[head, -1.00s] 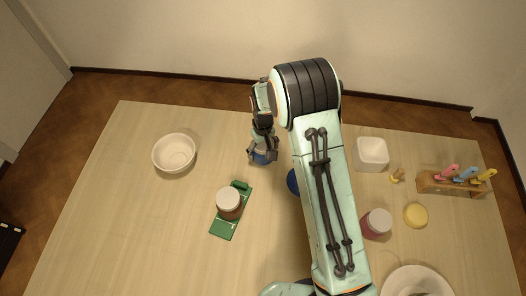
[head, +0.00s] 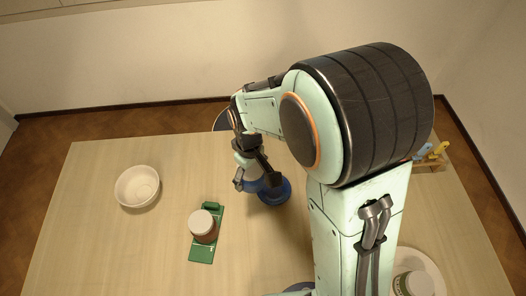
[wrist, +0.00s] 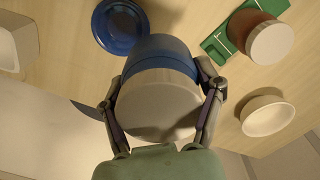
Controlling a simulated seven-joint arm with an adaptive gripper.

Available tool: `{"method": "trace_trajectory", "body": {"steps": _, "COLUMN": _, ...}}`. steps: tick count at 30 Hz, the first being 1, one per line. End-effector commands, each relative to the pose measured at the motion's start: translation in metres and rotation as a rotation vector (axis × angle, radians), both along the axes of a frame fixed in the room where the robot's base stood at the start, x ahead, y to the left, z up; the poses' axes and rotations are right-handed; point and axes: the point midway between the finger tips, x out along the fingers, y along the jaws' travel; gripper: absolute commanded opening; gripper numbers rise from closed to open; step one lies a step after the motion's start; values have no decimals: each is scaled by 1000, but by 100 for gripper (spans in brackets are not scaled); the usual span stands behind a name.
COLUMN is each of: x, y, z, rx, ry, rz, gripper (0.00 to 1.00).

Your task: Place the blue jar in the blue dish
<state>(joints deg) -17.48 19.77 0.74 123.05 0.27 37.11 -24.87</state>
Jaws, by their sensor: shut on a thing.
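My gripper (head: 254,180) is shut on the blue jar (head: 253,186), which has a pale lid. In the wrist view, the fingers (wrist: 160,80) close on both sides of the jar (wrist: 160,52), and its lid (wrist: 158,108) faces the camera. The blue dish (head: 279,193) is on the table just right of the jar in the head view, partly hidden by the jar and gripper. In the wrist view the blue dish (wrist: 112,32) shows beyond the jar, toward the upper left, and looks empty where visible. I cannot tell the jar's exact height above the table.
A white bowl (head: 137,187) stands at the left. A brown jar with a white lid (head: 203,226) stands on a green tray (head: 202,255). A wooden rack (head: 431,166) with tools is at the right. A jar (head: 414,284) stands in a large pale dish at lower right. My arm hides much of the right side.

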Motion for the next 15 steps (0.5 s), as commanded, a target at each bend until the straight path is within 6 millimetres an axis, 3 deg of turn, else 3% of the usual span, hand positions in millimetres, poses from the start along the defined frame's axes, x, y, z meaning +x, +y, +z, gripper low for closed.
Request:
{"method": "trace_trajectory", "body": {"steps": 3, "x": 20, "y": -24, "z": -12, "rx": -1, "ry": 4, "rz": -57, "gripper": 27}}
{"method": "trace_trajectory", "body": {"steps": 7, "x": 28, "y": -48, "z": -25, "rx": 0, "ry": 4, "rz": -131, "gripper": 27}}
{"method": "trace_trajectory", "body": {"steps": 15, "x": 27, "y": -58, "z": -68, "rx": 0, "ry": 3, "rz": -161, "gripper": 27}}
